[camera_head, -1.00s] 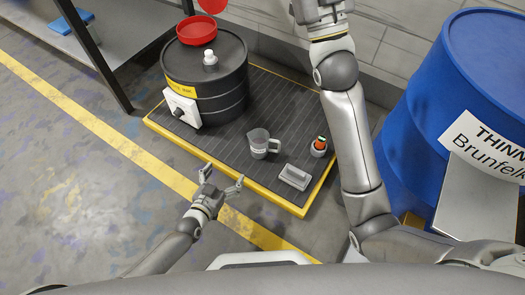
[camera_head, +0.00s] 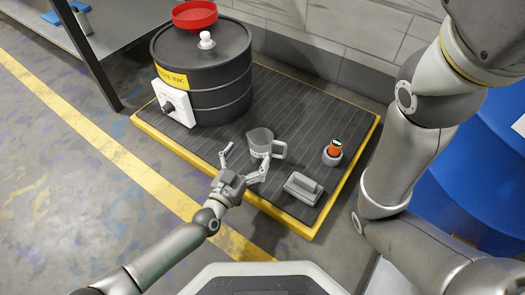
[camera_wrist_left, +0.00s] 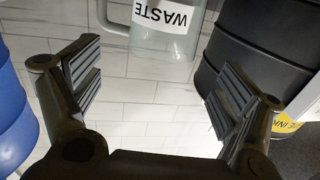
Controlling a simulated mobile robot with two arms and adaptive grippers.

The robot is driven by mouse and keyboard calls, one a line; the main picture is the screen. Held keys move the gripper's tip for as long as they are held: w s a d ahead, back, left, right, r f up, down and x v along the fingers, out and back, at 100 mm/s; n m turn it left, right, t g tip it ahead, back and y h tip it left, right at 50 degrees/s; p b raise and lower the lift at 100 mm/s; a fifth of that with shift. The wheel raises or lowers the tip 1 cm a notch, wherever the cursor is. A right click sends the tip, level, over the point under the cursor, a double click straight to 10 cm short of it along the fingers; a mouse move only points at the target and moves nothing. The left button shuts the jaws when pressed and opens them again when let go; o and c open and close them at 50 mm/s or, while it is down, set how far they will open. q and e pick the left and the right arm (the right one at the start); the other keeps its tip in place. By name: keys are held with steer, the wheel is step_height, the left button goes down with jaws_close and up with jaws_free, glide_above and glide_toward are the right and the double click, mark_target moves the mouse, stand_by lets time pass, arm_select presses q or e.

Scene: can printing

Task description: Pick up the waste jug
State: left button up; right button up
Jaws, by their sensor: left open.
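The waste jug (camera_head: 260,143) is a grey, translucent jug with a handle on its right side, upright on the dark ribbed platform (camera_head: 293,105). In the left wrist view the jug (camera_wrist_left: 166,38) shows upside down at the top, with a label reading WASTE, beyond the fingertips. My left gripper (camera_head: 242,161) is open and empty, just in front of the jug, its two fingers spread toward it. My right gripper is outside the head view; only my right arm shows, at the right.
A black waste ink drum (camera_head: 222,85) with a red funnel (camera_head: 195,14) stands behind left of the jug. A blue barrel (camera_head: 440,165) stands at far right.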

mark_target(256, 147)
arm_select(q)
steer(key=shift+x, duration=0.9)
steer(key=b+x, duration=0.3)
steer(key=x, duration=0.1)
steer(key=shift+d+f+b, duration=0.2)
steer(key=shift+b, duration=0.2)
steer(key=shift+w+d+r, duration=0.1)
steer(key=shift+w+d, duration=0.1)
steer(key=shift+w, duration=0.3)
steer(key=shift+r, duration=0.1)
steer(key=c, duration=1.3)
